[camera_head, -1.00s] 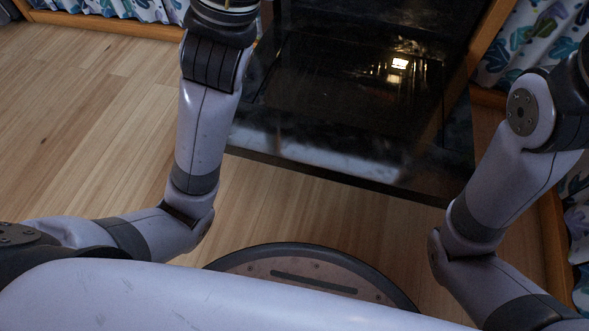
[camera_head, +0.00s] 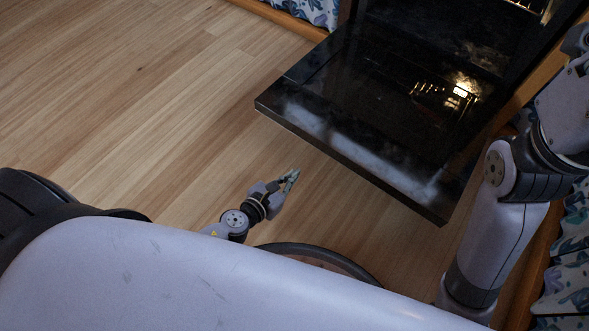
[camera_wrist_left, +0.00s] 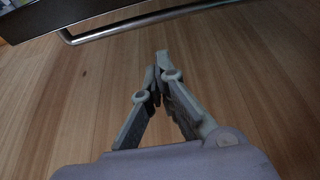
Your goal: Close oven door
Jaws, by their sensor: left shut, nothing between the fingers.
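The black oven door (camera_head: 345,115) hangs open and lies about flat in the head view, its glossy inner face upward. A lit oven interior (camera_head: 515,25) shows behind it at the upper right. My left gripper (camera_head: 293,175) is low over the floor, in front of and apart from the door's front edge. It is shut and empty; its fingertips also meet in the left wrist view (camera_wrist_left: 158,72). The door's bar handle (camera_wrist_left: 150,22) crosses the top of that view, beyond the fingertips. My right arm reaches up at the right; its gripper is out of the picture.
Wooden floor (camera_head: 130,90) lies clear to the left of the door. Patterned curtains (camera_head: 305,10) hang at the top and at the right edge (camera_head: 570,255). Wooden trim runs beside the oven.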

